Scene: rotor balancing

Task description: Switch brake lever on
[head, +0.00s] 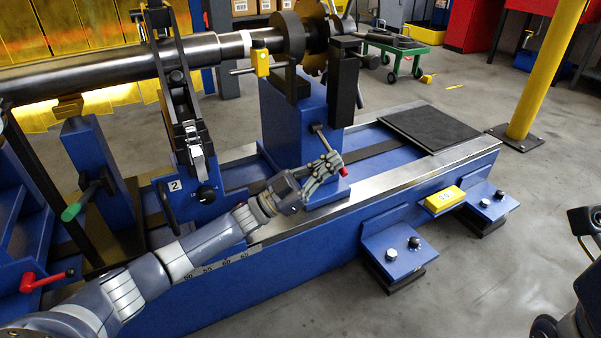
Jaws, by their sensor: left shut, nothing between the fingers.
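A metal lever rod (325,141) slopes down from the front of the blue pedestal (283,115) to a red knob (343,172). I cannot tell for certain that it is the brake lever; no label on it can be read. My left gripper (328,166) is shut and empty, with its fingertips at the lower end of this rod, right beside the knob. I cannot tell whether they touch it. Parts of my right arm show at the right edge, but its fingers are not visible.
Other handles are a green-tipped one (71,212), a red one (48,280) and a yellow one (262,63). A long dark shaft (110,68) lies above the blue machine bed (300,245). A yellow post (545,75) stands at right, with open floor around it.

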